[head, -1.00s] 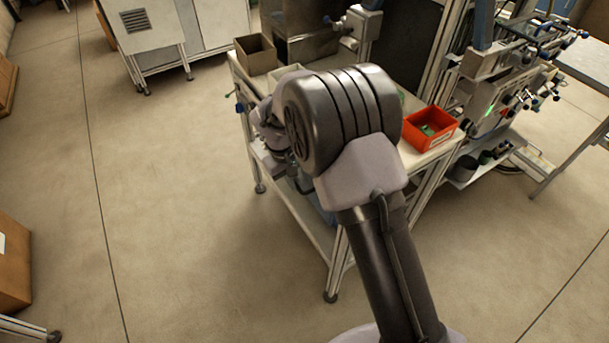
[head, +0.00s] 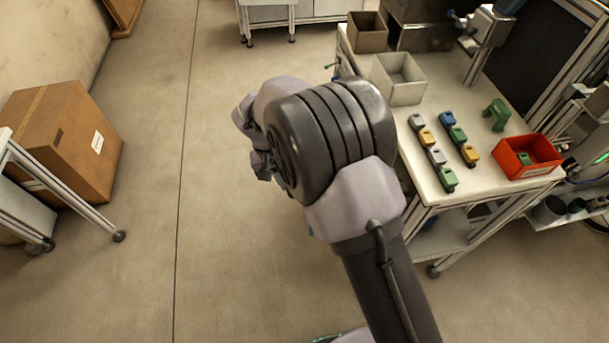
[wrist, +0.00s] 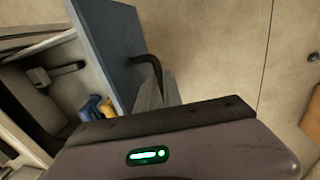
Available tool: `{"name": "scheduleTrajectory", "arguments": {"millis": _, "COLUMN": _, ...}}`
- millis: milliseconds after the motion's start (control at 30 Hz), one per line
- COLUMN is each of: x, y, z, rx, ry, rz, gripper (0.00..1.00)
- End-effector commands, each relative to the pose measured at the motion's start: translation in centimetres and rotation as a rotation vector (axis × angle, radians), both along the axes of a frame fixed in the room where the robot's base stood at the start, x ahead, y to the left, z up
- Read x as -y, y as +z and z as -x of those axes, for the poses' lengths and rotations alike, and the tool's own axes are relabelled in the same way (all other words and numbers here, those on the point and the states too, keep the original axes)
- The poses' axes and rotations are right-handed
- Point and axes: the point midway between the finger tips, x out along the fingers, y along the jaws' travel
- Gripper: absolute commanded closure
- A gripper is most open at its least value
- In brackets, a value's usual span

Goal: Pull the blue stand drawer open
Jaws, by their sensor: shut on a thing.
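The blue drawer front (wrist: 108,42) stands across the upper left of the wrist view, with a dark bent handle (wrist: 150,68) on its face. My gripper (wrist: 157,88) reaches up to this handle and is shut on it. The light interior (wrist: 92,72) of the drawer shows behind the front, so the drawer stands open. Small blue (wrist: 91,108) and yellow (wrist: 107,106) things show inside or beside it. In the head view my arm covers the drawer and my gripper's fingers.
A workbench (head: 425,185) right of my arm holds a pale bin (head: 398,78), a red bin (head: 527,156), a green part (head: 496,114) and rows of coloured parts. A cardboard box (head: 62,140) and a table frame stand at the left. The floor between is clear.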

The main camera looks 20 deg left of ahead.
Motion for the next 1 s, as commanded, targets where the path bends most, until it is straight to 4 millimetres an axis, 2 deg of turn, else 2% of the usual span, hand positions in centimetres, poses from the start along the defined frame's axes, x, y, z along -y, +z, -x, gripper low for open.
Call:
{"name": "scheduleTrajectory", "arguments": {"millis": 200, "x": -1.2, "y": 0.1, "z": 0.7, "rx": 0.002, "ry": 0.003, "rz": -0.001, "gripper": 1.0}}
{"name": "scheduleTrajectory", "arguments": {"millis": 633, "x": -1.4, "y": 0.1, "z": 0.8, "rx": 0.002, "ry": 0.001, "rz": -0.002, "gripper": 1.0}}
{"name": "scheduleTrajectory", "arguments": {"millis": 667, "x": -1.4, "y": 0.1, "z": 0.8, "rx": 0.002, "ry": 0.001, "rz": -0.002, "gripper": 0.83}}
{"name": "scheduleTrajectory", "arguments": {"millis": 733, "x": -1.4, "y": 0.1, "z": 0.8, "rx": 0.002, "ry": 0.001, "rz": -0.002, "gripper": 0.7}}
{"name": "scheduleTrajectory", "arguments": {"millis": 1000, "x": -1.4, "y": 0.0, "z": 0.8, "rx": 0.001, "ry": 0.0, "rz": -0.001, "gripper": 0.68}}
